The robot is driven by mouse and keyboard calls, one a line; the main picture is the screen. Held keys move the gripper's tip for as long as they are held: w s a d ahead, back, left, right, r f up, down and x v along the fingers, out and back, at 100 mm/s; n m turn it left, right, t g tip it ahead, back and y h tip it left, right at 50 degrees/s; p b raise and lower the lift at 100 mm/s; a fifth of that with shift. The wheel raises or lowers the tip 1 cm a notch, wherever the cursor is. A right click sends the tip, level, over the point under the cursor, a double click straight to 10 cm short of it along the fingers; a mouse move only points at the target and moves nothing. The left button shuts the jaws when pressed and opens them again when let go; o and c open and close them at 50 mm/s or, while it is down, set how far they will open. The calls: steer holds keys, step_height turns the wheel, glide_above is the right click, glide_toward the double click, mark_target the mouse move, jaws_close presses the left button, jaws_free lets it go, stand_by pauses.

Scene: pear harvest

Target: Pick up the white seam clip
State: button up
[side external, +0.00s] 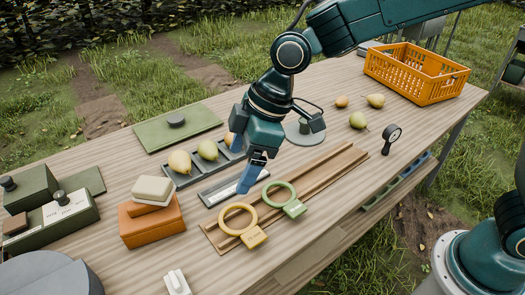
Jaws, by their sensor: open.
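A small white object, which looks like the white seam clip (177,283), lies near the bottom edge of the side external view, on the table's near left part. My gripper (248,178) is above the middle of the table, pointing down with blue fingertips. It is up and to the right of the white clip, well apart from it. My gripper is open, and I see nothing held between its fingers. The lower end of the clip is close to the picture's edge.
Yellow (238,222) and green (284,200) ring-handled tools lie on a wooden rack below my gripper. An orange box (152,226) with pale blocks on top stands left. A dark tray (183,182) holds pears. An orange crate (415,75) stands far right.

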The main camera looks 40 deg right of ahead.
mark_target(175, 279)
steer(key=shift+s+a+f+n+g+y, duration=0.15)
steer(key=shift+a+f+n+g, duration=0.4)
steer(key=shift+a+f, duration=2.55)
steer(key=shift+s+a+f+n+g+y, duration=0.15)
steer(key=shift+a+f+n, duration=0.85)
steer(key=shift+a+f, duration=2.1)
steer(key=shift+s+a+f+n+g+y, duration=0.1)
steer(key=shift+a+f+n+g, duration=0.5)
steer(key=shift+a+f, duration=2.5)
steer(key=shift+d+f, duration=0.65)
steer(key=shift+f, duration=0.1)
steer(key=shift+t, duration=0.3)
steer(key=shift+x, duration=2.5)
steer(key=c, duration=1)
steer(key=shift+r, duration=0.15)
steer(key=shift+c, duration=0.2)
step_height(175, 279, up, 20)
